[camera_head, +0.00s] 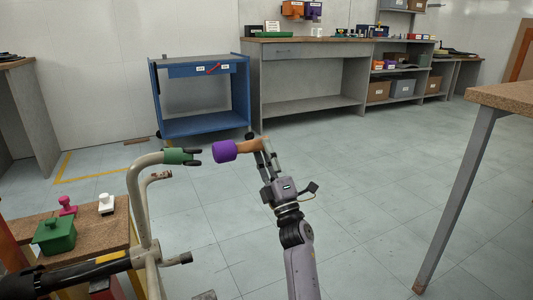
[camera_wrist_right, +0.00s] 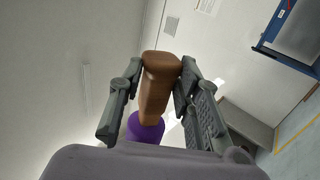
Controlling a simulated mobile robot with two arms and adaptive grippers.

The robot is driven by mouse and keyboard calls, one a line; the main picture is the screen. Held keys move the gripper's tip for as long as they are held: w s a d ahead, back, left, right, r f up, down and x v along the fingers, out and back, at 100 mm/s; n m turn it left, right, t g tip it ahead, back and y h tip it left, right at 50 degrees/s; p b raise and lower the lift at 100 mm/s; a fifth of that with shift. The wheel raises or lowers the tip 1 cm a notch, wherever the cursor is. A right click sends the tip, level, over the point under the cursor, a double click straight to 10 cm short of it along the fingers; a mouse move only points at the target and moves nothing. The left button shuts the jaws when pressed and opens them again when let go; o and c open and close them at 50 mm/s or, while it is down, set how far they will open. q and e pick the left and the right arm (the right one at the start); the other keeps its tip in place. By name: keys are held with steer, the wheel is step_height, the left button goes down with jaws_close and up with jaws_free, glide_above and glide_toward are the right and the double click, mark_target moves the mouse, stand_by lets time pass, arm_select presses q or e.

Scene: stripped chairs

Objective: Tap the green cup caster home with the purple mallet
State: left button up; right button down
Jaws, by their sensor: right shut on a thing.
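The green cup caster (camera_head: 178,157) sits at the end of a bent cream chair tube (camera_head: 146,162), its dark forked end pointing right. How deep it is seated I cannot tell. The purple mallet has a purple head (camera_head: 224,151) just right of the caster, with a small gap between them. My right gripper (camera_head: 266,153) is shut on the mallet's brown wooden handle. In the right wrist view the handle (camera_wrist_right: 156,88) stands between the fingers, and the purple head (camera_wrist_right: 146,128) is partly hidden below. My left gripper is not in view.
The upturned chair frame has more tube ends (camera_head: 158,176) near the caster. A cork-topped bench (camera_head: 100,230) at left holds a green box (camera_head: 54,235) and small knobs. A blue cart (camera_head: 203,125) stands behind. A table (camera_head: 505,96) is at right; the middle floor is clear.

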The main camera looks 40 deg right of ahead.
mark_target(250, 152)
steer(key=a, duration=0.2)
steer(key=w+a, duration=0.1)
steer(key=a, duration=0.1)
stand_by(0.4)
